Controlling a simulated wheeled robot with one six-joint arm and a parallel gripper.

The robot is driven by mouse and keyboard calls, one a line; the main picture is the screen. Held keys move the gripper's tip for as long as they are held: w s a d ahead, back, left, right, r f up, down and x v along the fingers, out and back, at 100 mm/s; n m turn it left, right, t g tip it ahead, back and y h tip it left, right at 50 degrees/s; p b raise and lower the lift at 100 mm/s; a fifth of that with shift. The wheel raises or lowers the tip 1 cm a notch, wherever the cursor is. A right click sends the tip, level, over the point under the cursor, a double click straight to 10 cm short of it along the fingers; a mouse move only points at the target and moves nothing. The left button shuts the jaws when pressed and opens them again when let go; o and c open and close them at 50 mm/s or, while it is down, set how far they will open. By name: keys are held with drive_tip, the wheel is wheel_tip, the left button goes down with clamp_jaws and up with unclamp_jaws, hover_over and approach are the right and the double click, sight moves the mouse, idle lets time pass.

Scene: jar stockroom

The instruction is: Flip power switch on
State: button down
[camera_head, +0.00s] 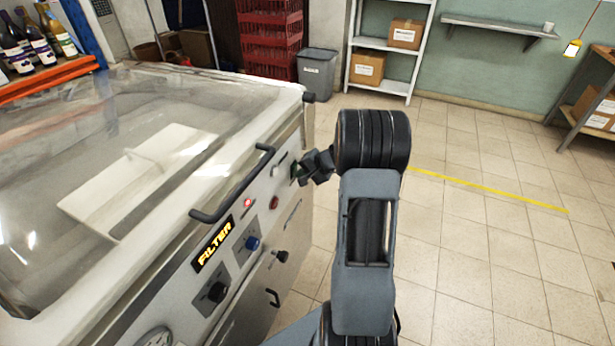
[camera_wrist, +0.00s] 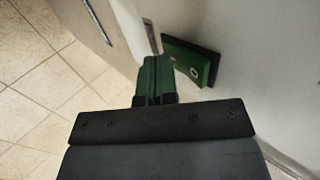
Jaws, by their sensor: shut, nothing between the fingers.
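The power switch shows in the wrist view as a green rocker on a dark plate (camera_wrist: 192,62), set on the machine's pale panel. In the head view a small green part of it (camera_head: 295,170) shows at the far end of the machine's front, partly hidden by my gripper (camera_head: 306,168). In the wrist view my gripper (camera_wrist: 154,62) is shut and empty, its greenish fingertips just left of the switch. I cannot tell whether the tips touch it. The rocker's exact position is unclear.
The tiled floor (camera_head: 480,240) at right is clear.

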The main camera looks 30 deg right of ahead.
drive_tip(key=shift+a+r, duration=0.15)
drive_tip(key=shift+r, duration=0.1)
drive_tip(key=shift+r+p, duration=0.35)
drive_tip(key=shift+r, duration=0.4)
drive_tip(key=s+f+v, duration=0.1)
drive_tip(key=v, duration=1.2)
drive_tip(key=shift+d+b, duration=0.3)
drive_tip(key=shift+d, duration=0.1)
drive_tip(key=shift+s+f, duration=0.1)
